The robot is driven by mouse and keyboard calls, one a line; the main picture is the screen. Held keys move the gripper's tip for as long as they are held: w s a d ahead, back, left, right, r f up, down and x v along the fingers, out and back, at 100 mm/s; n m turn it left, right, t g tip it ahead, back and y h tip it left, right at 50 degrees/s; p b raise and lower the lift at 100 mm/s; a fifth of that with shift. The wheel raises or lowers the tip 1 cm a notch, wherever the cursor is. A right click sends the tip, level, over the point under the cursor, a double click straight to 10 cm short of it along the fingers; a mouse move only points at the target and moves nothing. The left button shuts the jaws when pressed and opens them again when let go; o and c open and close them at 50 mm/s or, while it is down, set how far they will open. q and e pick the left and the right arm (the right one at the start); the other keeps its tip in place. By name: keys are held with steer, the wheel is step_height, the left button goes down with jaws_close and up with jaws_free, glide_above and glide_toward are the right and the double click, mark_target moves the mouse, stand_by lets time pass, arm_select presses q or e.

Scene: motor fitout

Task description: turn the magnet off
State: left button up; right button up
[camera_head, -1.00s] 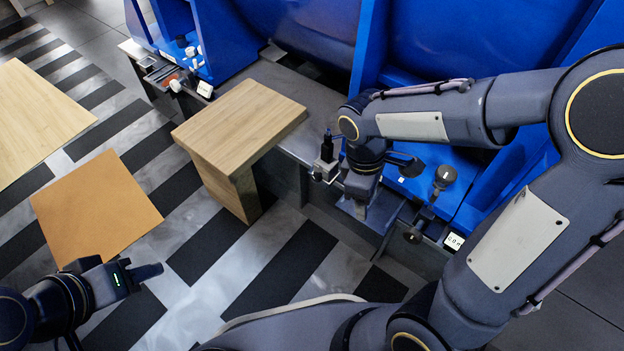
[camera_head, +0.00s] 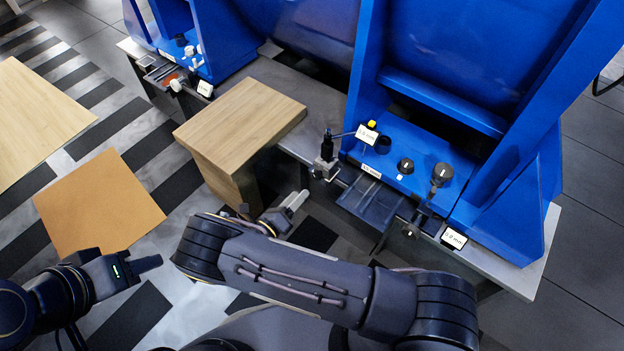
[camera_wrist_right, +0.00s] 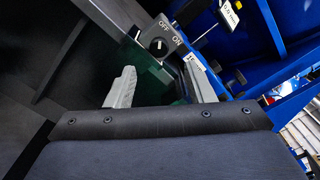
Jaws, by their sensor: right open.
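The magnet is a small grey block (camera_head: 325,168) with a black post, standing at the bench edge beside the blue machine. In the right wrist view its face shows a dark round knob (camera_wrist_right: 158,44) with OFF and ON lettering. I cannot tell for sure which word the knob's mark points to. My right gripper (camera_head: 297,200) is in front of and below the block, apart from it. In the right wrist view the open right gripper (camera_wrist_right: 161,78) has nothing between its two grey fingers, and the knob is beyond them. My left gripper (camera_head: 150,263) is at the lower left, away from the magnet.
A wooden block table (camera_head: 245,115) stands left of the magnet. The blue machine (camera_head: 430,165) has black knobs, small labels and a dark tray (camera_head: 368,202) just right of the magnet. A brown board (camera_head: 95,205) lies at the left. Striped floor is free between.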

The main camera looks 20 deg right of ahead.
mark_target(316, 178)
steer(key=b+x, duration=0.1)
steer(key=x, duration=0.6)
steer(key=shift+w+d+f+b, duration=0.1)
steer(key=shift+w+d+b, duration=0.15)
steer(key=shift+b, duration=0.1)
steer(key=shift+c, duration=0.4)
steer(key=shift+s, duration=0.1)
steer(key=c, duration=0.9)
